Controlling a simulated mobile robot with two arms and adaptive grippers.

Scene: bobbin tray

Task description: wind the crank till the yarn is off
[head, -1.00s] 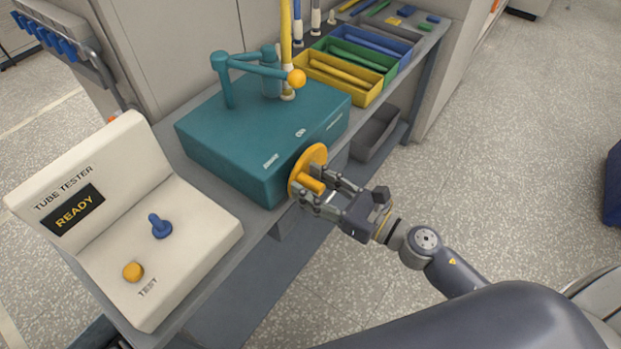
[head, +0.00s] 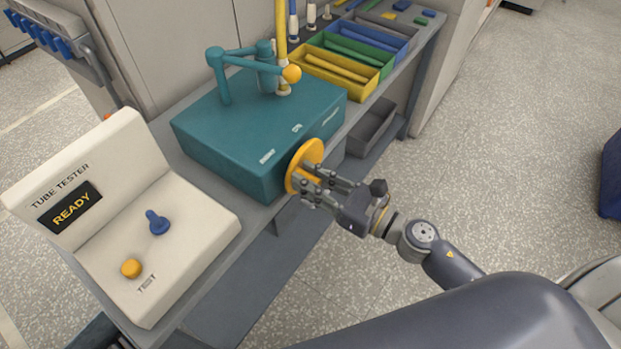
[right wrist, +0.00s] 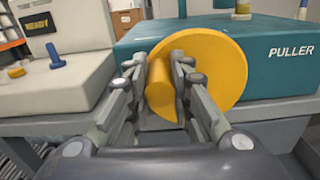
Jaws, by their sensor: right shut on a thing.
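The crank is an orange disc (head: 306,163) with a stubby handle, on the front face of a teal box (head: 262,115). In the right wrist view the box reads PULLER. My right gripper (head: 312,184) is shut on the crank handle; the handle (right wrist: 161,86) shows between its fingers in the right wrist view, with the disc (right wrist: 215,62) behind. A yellow upright tube (head: 281,35) with a pale foot stands at the box's back edge, beside a teal arm with an orange ball (head: 291,74). I cannot make out separate yarn. My left gripper is not in view.
A cream tube tester (head: 180,215) with a READY display, blue lever (head: 157,222) and orange button (head: 131,268) stands left. Yellow (head: 335,92), green and blue bins stand behind right. A grey bin (head: 372,127) sits below. Open floor lies to the right.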

